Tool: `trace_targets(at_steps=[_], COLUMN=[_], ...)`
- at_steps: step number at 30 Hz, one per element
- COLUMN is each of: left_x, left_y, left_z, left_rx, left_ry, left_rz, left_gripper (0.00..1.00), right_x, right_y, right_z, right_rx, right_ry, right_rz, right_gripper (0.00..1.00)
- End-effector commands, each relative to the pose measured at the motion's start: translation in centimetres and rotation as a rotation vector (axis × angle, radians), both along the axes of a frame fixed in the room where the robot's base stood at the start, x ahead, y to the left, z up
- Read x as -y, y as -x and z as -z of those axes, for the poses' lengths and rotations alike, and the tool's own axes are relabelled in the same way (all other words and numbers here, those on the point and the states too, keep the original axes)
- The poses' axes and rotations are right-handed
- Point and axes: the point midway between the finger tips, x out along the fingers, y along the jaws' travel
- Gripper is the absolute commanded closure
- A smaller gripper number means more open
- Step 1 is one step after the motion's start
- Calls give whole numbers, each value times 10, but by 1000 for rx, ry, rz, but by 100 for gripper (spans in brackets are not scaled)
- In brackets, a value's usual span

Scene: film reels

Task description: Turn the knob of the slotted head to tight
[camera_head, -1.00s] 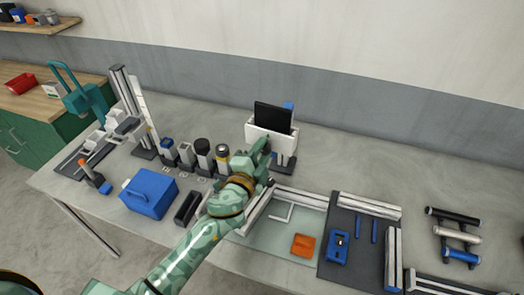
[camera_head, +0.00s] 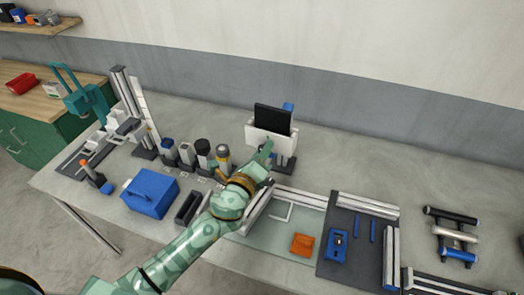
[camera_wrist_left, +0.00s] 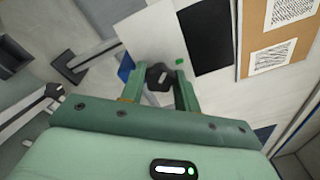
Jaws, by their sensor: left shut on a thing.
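My left gripper (camera_head: 267,150) is at the front of a white head (camera_head: 262,137) with a black panel (camera_head: 272,118) standing up from it. In the left wrist view the left gripper (camera_wrist_left: 158,80) is shut on a dark knob (camera_wrist_left: 157,73), with one finger on each side. The knob carries a light mark, but I cannot read which setting it points to. The head's white face (camera_wrist_left: 150,35) lies behind the knob, with a small green spot beside the right finger. In the head view the gripper hides the knob. My right gripper is not in view.
Several cylinders and posts stand left of my arm, near a blue box (camera_head: 150,192). A pale tray with an orange block (camera_head: 302,244) and a dark mat with a blue tool (camera_head: 337,245) lie to the right. The bench behind the head is clear.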

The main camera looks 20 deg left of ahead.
Motion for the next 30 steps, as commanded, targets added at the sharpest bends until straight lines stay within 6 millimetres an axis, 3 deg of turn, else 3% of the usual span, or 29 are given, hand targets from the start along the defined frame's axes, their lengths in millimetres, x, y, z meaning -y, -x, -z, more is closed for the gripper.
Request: trace_targets(at_steps=[18,30], left_x=[0,0], left_y=[1,1], left_z=[1,2], left_rx=[64,85], left_ry=[-542,-722], left_rz=[1,1], left_gripper=[91,91], right_x=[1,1], right_y=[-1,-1], right_z=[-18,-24], right_rx=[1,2], right_ry=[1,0], right_rz=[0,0], right_gripper=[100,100])
